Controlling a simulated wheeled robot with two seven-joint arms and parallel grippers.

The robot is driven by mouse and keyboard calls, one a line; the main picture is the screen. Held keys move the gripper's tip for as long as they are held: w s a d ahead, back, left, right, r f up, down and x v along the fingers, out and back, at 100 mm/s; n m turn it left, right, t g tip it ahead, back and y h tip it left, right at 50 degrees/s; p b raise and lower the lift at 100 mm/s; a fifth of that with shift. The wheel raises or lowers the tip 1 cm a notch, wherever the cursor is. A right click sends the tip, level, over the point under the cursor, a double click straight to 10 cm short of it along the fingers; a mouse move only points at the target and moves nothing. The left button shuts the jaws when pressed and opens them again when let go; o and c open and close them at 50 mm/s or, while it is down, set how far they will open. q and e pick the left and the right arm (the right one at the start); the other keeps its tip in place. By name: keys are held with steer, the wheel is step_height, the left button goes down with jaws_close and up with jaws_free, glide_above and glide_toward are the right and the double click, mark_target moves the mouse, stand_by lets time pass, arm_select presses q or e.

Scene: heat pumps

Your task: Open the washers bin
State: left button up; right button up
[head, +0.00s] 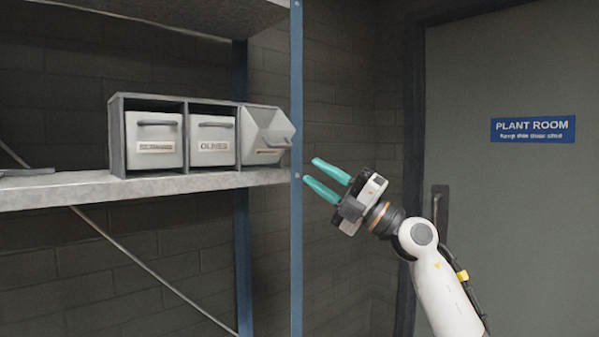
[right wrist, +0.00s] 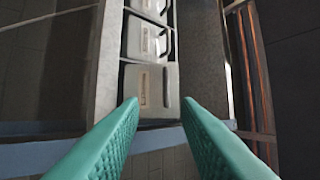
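A grey rack (head: 116,140) holds three pale bins side by side on the shelf. I cannot read which is washers. My right gripper (head: 311,171) is open and empty, right of the tilted bin and apart from it. In the right wrist view the nearest bin (right wrist: 146,85) lies beyond the fingertips. My left gripper is not in view.
A blue upright post (head: 296,230) stands at the shelf's right end, close to my right fingertips. The shelf (head: 80,190) has another shelf above it. A flat grey item (head: 27,172) lies at the left. A door (head: 520,220) is at the right.

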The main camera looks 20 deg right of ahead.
steer(key=b+v, duration=0.1)
steer(key=v, duration=0.3)
steer(key=shift+f, duration=0.1)
stand_by(0.4)
